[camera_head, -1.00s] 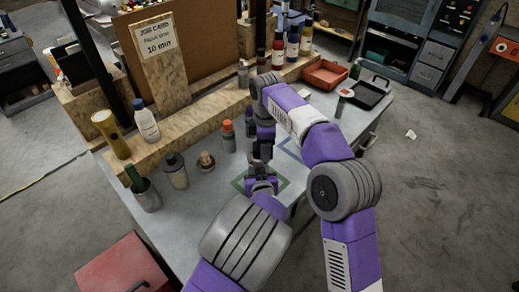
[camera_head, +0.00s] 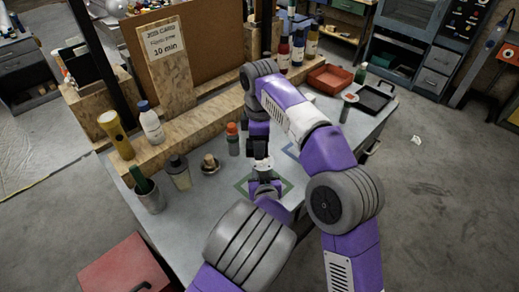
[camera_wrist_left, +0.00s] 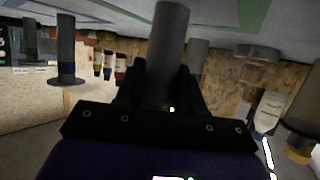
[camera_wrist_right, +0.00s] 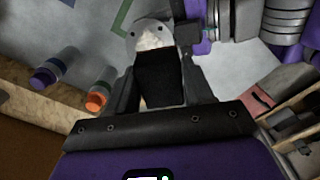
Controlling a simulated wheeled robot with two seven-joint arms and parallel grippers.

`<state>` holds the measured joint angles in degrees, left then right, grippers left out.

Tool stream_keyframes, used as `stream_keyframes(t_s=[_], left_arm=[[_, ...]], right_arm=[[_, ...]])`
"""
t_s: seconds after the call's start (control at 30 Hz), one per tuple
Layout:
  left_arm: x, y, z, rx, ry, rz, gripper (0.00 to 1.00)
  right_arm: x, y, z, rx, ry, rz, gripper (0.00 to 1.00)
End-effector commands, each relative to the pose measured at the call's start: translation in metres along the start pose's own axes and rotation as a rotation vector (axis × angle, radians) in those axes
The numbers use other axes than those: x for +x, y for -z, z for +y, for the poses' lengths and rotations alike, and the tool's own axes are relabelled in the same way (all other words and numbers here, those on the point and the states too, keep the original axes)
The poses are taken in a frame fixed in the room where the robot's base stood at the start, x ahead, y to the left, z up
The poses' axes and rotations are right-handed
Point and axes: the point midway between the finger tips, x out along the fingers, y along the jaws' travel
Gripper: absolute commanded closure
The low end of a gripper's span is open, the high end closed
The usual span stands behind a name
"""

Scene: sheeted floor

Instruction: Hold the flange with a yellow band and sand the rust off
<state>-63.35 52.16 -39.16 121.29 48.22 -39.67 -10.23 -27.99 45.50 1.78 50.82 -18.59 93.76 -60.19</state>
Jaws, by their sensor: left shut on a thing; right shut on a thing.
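My left gripper (camera_wrist_left: 160,85) is shut on the grey cylindrical neck of a flange (camera_wrist_left: 170,40). No yellow band shows on the visible part. In the head view this flange (camera_head: 262,166) is above the green square, partly hidden by the grippers. In the right wrist view its face (camera_wrist_right: 153,38) is a pale disc with holes, with brighter patches. My right gripper (camera_head: 258,146) points down from above and is shut on a black block (camera_wrist_right: 160,76). The block overlaps the flange face; I cannot tell whether they touch. How much rust is left is unclear.
An orange-capped bottle (camera_head: 233,139), a grey bottle (camera_head: 178,172) and a wooden-knobbed item (camera_head: 210,163) stand left of the grippers. A red tray (camera_head: 330,77) and black tray (camera_head: 372,99) lie at the back right. A wooden ledge (camera_head: 190,128) borders the table.

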Motion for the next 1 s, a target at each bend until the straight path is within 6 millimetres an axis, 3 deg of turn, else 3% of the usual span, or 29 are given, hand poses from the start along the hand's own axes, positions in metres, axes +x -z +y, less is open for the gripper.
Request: stream_keyframes(t_s=[0.3, 0.77, 0.8, 0.97, 1.0], left_arm=[[0.000, 0.001, 0.000, -0.001, 0.000, 0.001, 1.00], [0.000, 0.001, 0.000, -0.001, 0.000, 0.001, 1.00], [0.000, 0.001, 0.000, -0.001, 0.000, 0.003, 0.58], [0.000, 0.001, 0.000, -0.001, 0.000, 0.002, 0.34], [0.000, 0.001, 0.000, -0.001, 0.000, 0.002, 0.33]], right_arm=[[-0.022, 0.000, 0.000, 0.000, 0.000, 0.000, 0.73], [-0.022, 0.000, 0.000, 0.000, 0.000, 0.000, 0.73], [-0.022, 0.000, 0.000, 0.000, 0.000, 0.000, 0.73], [-0.022, 0.000, 0.000, 0.001, 0.000, 0.000, 0.73], [-0.022, 0.000, 0.000, 0.001, 0.000, 0.000, 0.73]])
